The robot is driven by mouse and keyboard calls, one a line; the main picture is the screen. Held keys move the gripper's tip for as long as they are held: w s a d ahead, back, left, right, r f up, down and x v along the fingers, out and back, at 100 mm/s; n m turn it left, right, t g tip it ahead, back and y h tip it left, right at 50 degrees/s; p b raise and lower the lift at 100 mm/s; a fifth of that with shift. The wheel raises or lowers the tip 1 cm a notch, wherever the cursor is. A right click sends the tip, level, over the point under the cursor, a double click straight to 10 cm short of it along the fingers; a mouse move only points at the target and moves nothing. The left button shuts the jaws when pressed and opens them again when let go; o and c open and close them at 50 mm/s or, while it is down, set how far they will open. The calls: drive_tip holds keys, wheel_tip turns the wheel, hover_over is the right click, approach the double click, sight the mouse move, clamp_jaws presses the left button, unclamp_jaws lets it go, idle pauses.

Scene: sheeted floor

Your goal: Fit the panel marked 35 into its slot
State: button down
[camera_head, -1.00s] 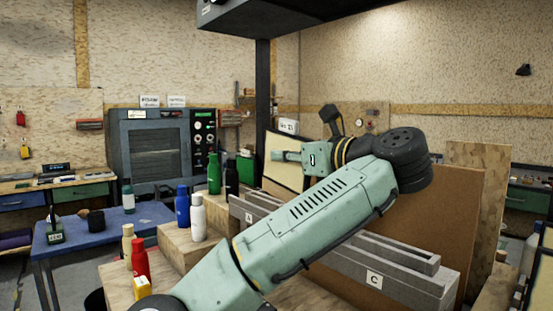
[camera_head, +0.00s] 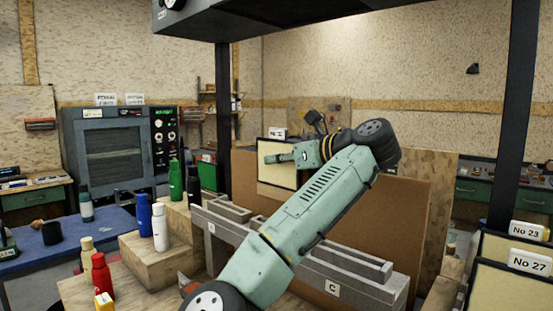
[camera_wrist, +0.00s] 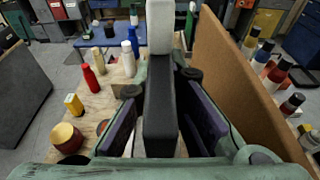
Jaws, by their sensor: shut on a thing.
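My gripper (camera_head: 277,158) is shut on a framed panel (camera_head: 275,178), which has a cream face and a dark border. The panel is upright behind the grey slotted rack (camera_head: 375,268) in the head view; its lower part is near the rack, and I cannot tell whether it touches. A white tag (camera_head: 278,133) tops the panel, too small to read surely. In the wrist view the panel's dark edge (camera_wrist: 160,110) stands between the two finger pads. The rack shows labels A (camera_head: 211,227) and C (camera_head: 332,287); my arm covers its middle.
Panels marked No 23 (camera_head: 528,231) and No 27 (camera_head: 527,259) stand at right. A large brown board (camera_head: 400,215) rises behind the rack. Bottles, including a blue one (camera_head: 144,215) and a white one (camera_head: 160,226), stand on wooden blocks at left.

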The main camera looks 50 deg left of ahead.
sight(277, 198)
drive_tip(key=shift+f+b, duration=1.7)
drive_tip(key=shift+f, duration=1.05)
drive_tip(key=shift+f+b, duration=0.75)
drive_tip(key=shift+f, duration=1.2)
drive_tip(key=c, duration=1.6)
unclamp_jaws()
wheel_tip(277, 198, up, 10)
drive_tip(key=shift+r, duration=0.1)
